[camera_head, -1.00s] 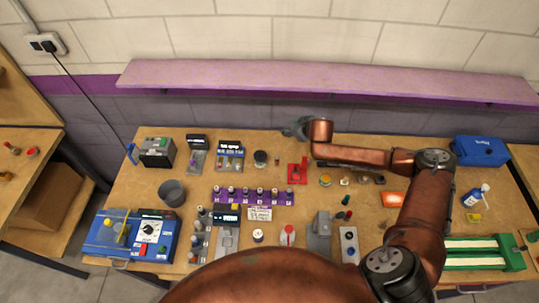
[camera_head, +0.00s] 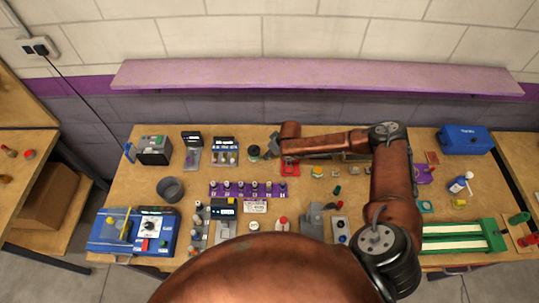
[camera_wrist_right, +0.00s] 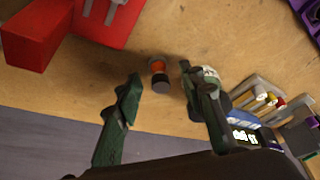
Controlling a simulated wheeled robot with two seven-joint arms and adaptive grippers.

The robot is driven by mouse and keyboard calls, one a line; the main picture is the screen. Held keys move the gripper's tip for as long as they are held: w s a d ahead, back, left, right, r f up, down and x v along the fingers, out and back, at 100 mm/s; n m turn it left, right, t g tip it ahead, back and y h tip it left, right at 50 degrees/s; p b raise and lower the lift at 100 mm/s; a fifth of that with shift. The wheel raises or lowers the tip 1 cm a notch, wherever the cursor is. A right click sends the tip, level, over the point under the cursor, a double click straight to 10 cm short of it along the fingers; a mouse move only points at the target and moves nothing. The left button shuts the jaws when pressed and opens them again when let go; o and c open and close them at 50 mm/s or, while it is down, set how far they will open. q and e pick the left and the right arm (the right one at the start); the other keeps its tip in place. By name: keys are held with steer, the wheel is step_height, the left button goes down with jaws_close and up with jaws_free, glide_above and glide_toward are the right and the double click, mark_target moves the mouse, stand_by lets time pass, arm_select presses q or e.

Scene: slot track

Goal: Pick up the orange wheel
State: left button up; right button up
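A small orange piece with dark ends (camera_wrist_right: 158,73) stands on the wooden table in the right wrist view. It looks like the orange wheel, but I cannot make out its full shape. My right gripper (camera_wrist_right: 158,92) is open, with one finger to each side of it and a visible gap to both. In the head view my right gripper (camera_head: 270,150) is at the back of the table, and the orange piece is hidden or too small to make out there. My left gripper is not in view.
A red fixture (camera_wrist_right: 75,25) is close by at upper left in the wrist view. A round dark container (camera_wrist_right: 222,98) with a pale top is beside the right-hand finger. A purple rack (camera_head: 247,190) and a grey cup (camera_head: 171,189) stand in front.

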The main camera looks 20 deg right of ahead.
steer(key=shift+w+f, duration=0.1)
steer(key=shift+f, duration=0.2)
steer(key=shift+c, duration=0.3)
jaws_close()
